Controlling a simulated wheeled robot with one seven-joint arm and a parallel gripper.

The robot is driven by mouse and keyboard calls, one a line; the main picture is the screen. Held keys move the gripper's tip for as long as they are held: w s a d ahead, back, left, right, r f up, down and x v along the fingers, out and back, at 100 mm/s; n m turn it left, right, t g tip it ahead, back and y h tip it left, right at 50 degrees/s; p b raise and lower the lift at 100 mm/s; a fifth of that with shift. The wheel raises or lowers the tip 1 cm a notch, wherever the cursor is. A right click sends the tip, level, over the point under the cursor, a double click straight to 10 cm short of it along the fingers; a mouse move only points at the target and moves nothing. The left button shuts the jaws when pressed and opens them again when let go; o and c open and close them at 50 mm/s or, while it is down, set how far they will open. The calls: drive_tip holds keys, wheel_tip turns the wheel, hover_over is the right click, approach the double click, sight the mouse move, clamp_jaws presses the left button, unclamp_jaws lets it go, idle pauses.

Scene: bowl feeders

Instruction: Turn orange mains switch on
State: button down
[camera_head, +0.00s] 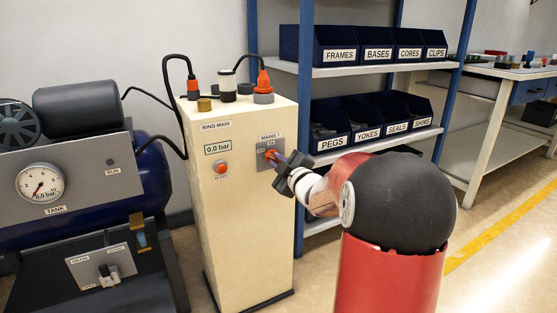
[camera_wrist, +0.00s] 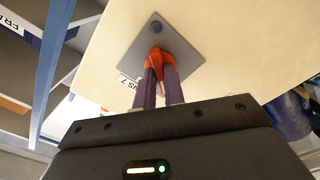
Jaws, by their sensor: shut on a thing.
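The orange mains switch (camera_head: 271,155) sits on a grey plate (camera_head: 263,162) on the front of the cream cabinet, under a "MAINS" label. In the wrist view the orange switch (camera_wrist: 157,58) shows between my fingertips, on the grey plate (camera_wrist: 185,50). My gripper (camera_head: 280,159) reaches the plate from the right, and its two dark fingers (camera_wrist: 159,75) are shut on the switch's orange handle. The fingers hide part of the handle and some of the plate's lettering, so I cannot read the switch's position.
The cream cabinet (camera_head: 238,240) also carries a "0.0 bar" display (camera_head: 217,147) and an orange-red button (camera_head: 221,167). A compressor with a tank gauge (camera_head: 40,184) stands left. Shelves with labelled blue bins (camera_head: 365,45) stand behind my arm. Open floor (camera_head: 510,260) lies at right.

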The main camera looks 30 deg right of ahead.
drive_tip(key=m+p, duration=0.2)
drive_tip(key=m, duration=0.3)
drive_tip(key=shift+m, duration=0.3)
drive_tip(key=m+p, duration=0.2)
drive_tip(key=m, duration=0.2)
drive_tip(key=shift+m, duration=0.4)
drive_tip(key=shift+f, duration=0.1)
drive_tip(key=c, duration=1.5)
unclamp_jaws()
drive_tip(key=shift+s, duration=0.1)
drive_tip(key=s, duration=0.7)
drive_tip(key=shift+s+d, duration=0.15)
drive_tip(key=shift+s, duration=0.2)
